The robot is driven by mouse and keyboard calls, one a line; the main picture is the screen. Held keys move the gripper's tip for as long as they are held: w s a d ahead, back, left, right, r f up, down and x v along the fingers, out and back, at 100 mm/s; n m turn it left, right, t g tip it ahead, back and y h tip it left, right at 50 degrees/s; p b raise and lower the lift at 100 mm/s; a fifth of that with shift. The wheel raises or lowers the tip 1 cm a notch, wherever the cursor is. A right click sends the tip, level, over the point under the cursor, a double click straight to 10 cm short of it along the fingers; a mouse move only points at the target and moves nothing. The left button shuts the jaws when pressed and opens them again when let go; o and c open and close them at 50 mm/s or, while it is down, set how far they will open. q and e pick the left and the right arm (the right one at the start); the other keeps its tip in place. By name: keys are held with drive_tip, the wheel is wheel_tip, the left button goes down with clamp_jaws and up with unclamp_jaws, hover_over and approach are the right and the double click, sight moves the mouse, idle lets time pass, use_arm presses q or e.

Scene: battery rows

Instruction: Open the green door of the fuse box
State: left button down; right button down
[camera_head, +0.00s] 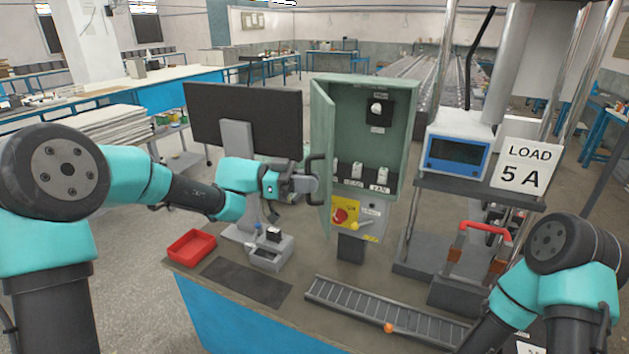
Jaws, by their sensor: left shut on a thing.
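The green fuse box (402,110) stands on the workbench at the centre. Its green door (321,125) is swung out from the left side of the box, and the inside shows. A black handle (314,160) is on the door's outer face. My left gripper (308,182) reaches the door from the left and is shut on the handle. The fingertips are small and partly hidden. Inside the box are a round white part on a black plate and labelled white switches. My right arm is at the lower right, and its gripper is not in view.
A dark monitor (255,115) stands behind my left arm. A red tray (191,246), a grey block and a dark mat (247,281) lie at the front left. A meter (457,155) and a LOAD 5 A sign (526,167) are at right. A ribbed rail (375,311) lies in front.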

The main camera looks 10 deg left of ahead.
use_arm(q)
drive_tip(key=w+a+m+g, duration=0.1)
drive_tip(key=w+a+g, duration=0.1)
drive_tip(key=a, duration=1.4)
drive_tip(key=shift+w+g, duration=0.3)
drive_tip(key=shift+w, duration=0.45)
drive_tip(key=c, duration=1.1)
unclamp_jaws()
drive_tip(key=shift+c, duration=0.2)
drive_tip(key=shift+a, duration=0.1)
drive_tip(key=w+a, duration=0.1)
drive_tip(key=a, duration=1)
drive_tip(key=shift+w+a, duration=0.3)
drive_tip(key=shift+a, duration=0.05)
